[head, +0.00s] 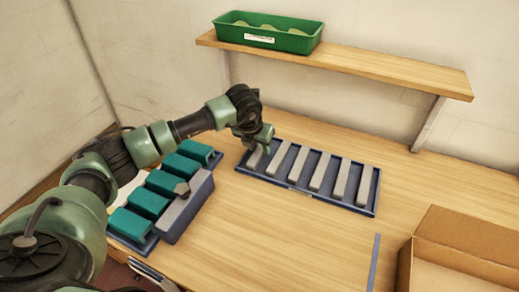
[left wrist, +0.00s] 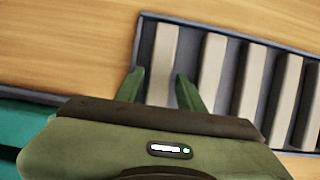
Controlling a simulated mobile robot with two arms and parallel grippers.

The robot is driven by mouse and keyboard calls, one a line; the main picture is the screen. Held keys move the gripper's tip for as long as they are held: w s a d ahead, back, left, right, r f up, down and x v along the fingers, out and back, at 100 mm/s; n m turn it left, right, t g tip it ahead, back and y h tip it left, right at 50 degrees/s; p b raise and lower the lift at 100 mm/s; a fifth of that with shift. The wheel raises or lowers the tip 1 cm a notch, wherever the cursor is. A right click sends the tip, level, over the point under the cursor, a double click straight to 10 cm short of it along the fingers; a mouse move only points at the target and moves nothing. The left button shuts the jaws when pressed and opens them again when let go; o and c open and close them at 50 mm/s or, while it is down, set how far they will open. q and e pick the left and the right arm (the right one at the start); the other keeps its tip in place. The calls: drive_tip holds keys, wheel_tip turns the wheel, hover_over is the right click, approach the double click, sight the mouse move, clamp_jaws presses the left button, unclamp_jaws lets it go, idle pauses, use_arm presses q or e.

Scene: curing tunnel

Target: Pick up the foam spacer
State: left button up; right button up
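A blue tray (head: 307,189) lies on the table and holds several pale grey bars side by side in slots; I take these to be foam spacers. The leftmost bar, a foam spacer (head: 254,160), is partly hidden by my left gripper (head: 265,147). In the left wrist view, this foam spacer (left wrist: 161,52) lies between the two green fingers of my left gripper (left wrist: 158,86). The fingers are open, one on each side of the bar, with gaps visible. I cannot tell how far down they reach. My right gripper is not in view.
Several teal blocks (head: 145,201) and a blue-grey box (head: 186,208) stand left of the tray. A shelf (head: 345,65) with a green bin (head: 265,32) is behind. An open cardboard box (head: 468,228) stands at right. The table's front middle is mostly clear.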

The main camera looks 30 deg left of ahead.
use_arm(q)
drive_tip(key=shift+w+f, duration=0.1)
drive_tip(key=shift+f, duration=0.2)
clamp_jaws()
